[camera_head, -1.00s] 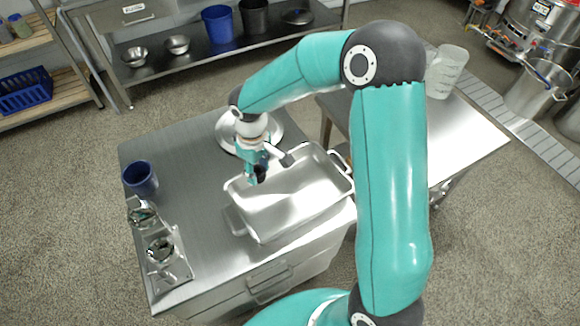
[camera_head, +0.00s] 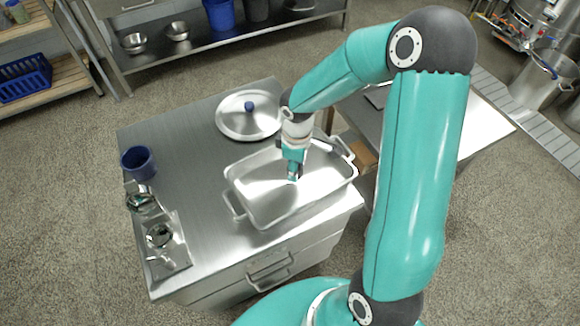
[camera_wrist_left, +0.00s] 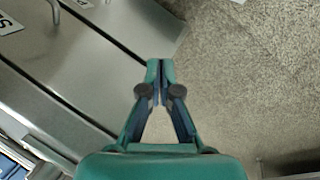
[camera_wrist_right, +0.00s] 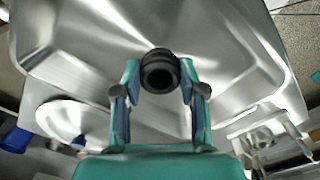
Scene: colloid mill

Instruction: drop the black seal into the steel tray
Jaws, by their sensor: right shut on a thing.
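The steel tray (camera_head: 262,207) sits on the steel cabinet top, with a handle at each end. My right gripper (camera_head: 293,178) is over the inside of the tray in the head view. In the right wrist view the right gripper (camera_wrist_right: 160,78) is shut on the black seal (camera_wrist_right: 160,70), a thick black ring held at the fingertips, with the tray floor behind it. The seal is hidden or too small to make out in the head view. My left gripper (camera_wrist_left: 154,75) shows in the left wrist view with its fingertips together and nothing between them, beside the cabinet front above the floor.
A round steel lid (camera_head: 247,122) with a blue knob lies behind the tray. A blue cup (camera_head: 138,163) and a metal rack (camera_head: 165,245) with shiny round parts stand at the left of the cabinet top. The surface between them and the tray is clear.

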